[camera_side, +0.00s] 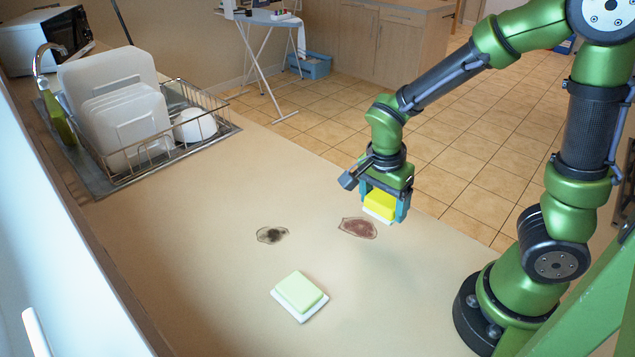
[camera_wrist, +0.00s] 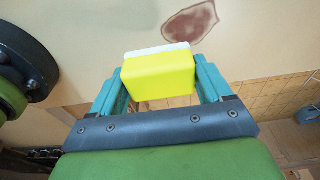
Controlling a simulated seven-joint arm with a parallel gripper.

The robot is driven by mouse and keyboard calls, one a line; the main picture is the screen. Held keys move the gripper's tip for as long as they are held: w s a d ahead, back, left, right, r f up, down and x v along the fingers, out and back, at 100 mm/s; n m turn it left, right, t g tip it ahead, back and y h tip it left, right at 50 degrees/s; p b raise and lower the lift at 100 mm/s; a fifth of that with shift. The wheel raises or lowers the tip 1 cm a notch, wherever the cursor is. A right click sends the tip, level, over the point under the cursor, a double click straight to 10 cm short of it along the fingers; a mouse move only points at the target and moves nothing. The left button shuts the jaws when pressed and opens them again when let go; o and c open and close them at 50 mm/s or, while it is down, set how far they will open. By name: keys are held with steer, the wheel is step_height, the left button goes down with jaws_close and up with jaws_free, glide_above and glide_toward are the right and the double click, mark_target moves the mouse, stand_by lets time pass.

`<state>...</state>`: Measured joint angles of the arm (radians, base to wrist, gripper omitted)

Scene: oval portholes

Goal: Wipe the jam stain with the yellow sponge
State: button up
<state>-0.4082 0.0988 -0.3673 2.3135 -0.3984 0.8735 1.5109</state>
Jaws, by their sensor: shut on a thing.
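The yellow sponge (camera_side: 380,204) has a white layer underneath. My gripper (camera_side: 384,200) is shut on it and holds it by its two ends, near the counter's far edge. The sponge also shows in the wrist view (camera_wrist: 158,76), between the two teal fingers. The jam stain (camera_side: 359,228) is a reddish-brown patch with a dark outline on the counter. It lies just left of and below the sponge in the side view. In the wrist view the stain (camera_wrist: 190,23) is ahead of the sponge, apart from it and uncovered. I cannot tell the exact gap between sponge and counter.
A dark stain (camera_side: 272,235) lies left of the jam stain. A light green sponge (camera_side: 300,291) with a white base lies on the counter (camera_side: 220,200) nearer the camera. A dish rack (camera_side: 206,97) with white dishes stands at the back left. The counter between is clear.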

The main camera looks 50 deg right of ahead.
glide_above(376, 240)
steer(key=shift+d+f, duration=0.15)
steer(key=shift+f, duration=1.2)
steer(key=shift+d+f, duration=0.1)
steer(key=shift+f, duration=1.25)
steer(key=shift+w+f, duration=0.3)
steer(key=shift+f, duration=0.35)
steer(key=shift+w+f, duration=0.3)
steer(key=shift+f, duration=0.3)
steer(key=shift+c, duration=0.9)
steer(key=shift+w+r, duration=0.1)
steer(key=shift+w, duration=1.4)
steer(key=shift+w+f, duration=0.2)
steer(key=shift+w, duration=2.8)
steer(key=shift+s, duration=5.05)
steer(key=shift+s+a, duration=0.1)
steer(key=shift+a, duration=0.2)
steer(key=shift+w+a+r, duration=0.1)
steer(key=shift+w+a, duration=0.05)
steer(key=shift+w, duration=5)
steer(key=shift+s, duration=5.1)
steer(key=shift+r, duration=4.05)
